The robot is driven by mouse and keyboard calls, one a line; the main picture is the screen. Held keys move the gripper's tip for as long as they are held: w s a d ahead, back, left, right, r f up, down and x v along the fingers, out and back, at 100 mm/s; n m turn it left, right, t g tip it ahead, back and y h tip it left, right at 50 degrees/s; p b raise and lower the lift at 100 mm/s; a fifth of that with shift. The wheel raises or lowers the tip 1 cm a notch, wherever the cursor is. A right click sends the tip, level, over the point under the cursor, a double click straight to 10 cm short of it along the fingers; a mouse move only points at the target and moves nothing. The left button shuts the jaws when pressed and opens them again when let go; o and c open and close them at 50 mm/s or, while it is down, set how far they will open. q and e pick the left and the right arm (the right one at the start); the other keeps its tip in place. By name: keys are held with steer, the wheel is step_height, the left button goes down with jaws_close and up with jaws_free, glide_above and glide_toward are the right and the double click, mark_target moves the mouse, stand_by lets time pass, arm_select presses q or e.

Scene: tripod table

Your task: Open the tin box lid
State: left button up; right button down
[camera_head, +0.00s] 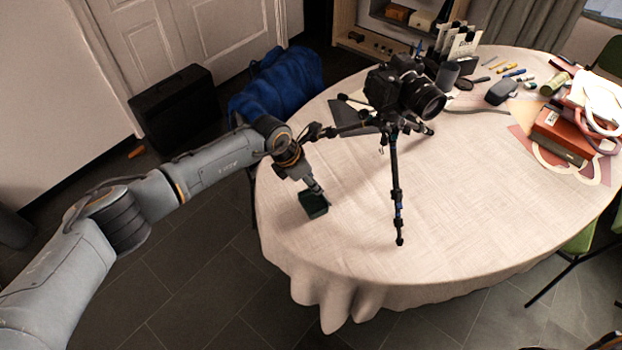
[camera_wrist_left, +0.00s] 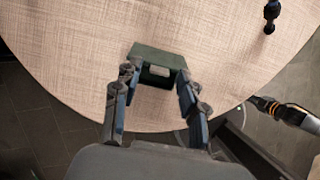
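The tin box (camera_head: 314,206) is small and dark green, and stands on the cloth-covered table near its left edge. In the left wrist view the tin box (camera_wrist_left: 160,53) shows a pale label on the side facing me, and its lid looks closed. My left gripper (camera_head: 311,188) reaches down over it. In the wrist view the fingers of my left gripper (camera_wrist_left: 155,73) are spread, with their tips at the box's two near corners; I cannot tell whether they touch it. Part of my right gripper (camera_wrist_left: 268,104) shows beyond the table edge, too small to read.
A camera (camera_head: 404,88) stands on a black tripod (camera_head: 396,190) just right of my left gripper, one leg reaching toward the front. A red box (camera_head: 562,135), pens and a mouse crowd the table's far right. The front middle of the tablecloth (camera_head: 450,215) is clear.

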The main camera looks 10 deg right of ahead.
arm_select(q)
steer(key=v, duration=1.2)
stand_by(0.4)
